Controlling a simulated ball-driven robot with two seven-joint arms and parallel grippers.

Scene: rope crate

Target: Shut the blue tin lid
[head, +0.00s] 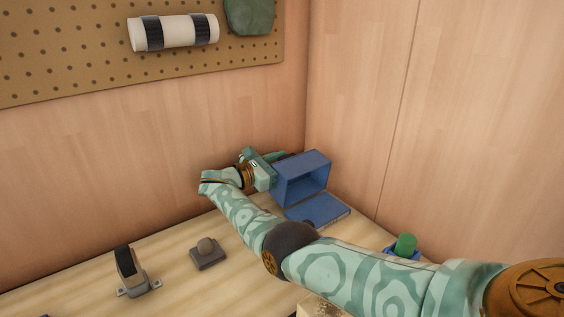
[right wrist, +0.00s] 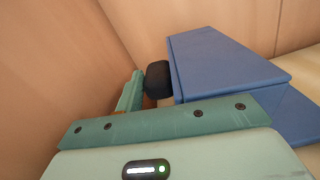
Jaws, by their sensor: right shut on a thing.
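The blue tin (head: 323,167) stands open in the far corner of the bench, its hollow side facing right and toward me. A flat blue part (head: 318,209) lies on the bench at its front; which part is the lid I cannot tell for sure. My right gripper (head: 276,162) is at the tin's left, rear side, shut on its edge. In the right wrist view the blue tin (right wrist: 215,62) lies just right of the dark fingertip of my right gripper (right wrist: 162,82); the contact is partly hidden. My left gripper is out of view.
Wooden walls close in behind and right of the tin. A small grey block with a round knob (head: 207,252) and a dark upright clamp (head: 131,271) stand front left. A green-topped blue object (head: 405,244) sits front right, partly behind my arm. A pegboard (head: 100,60) hangs above.

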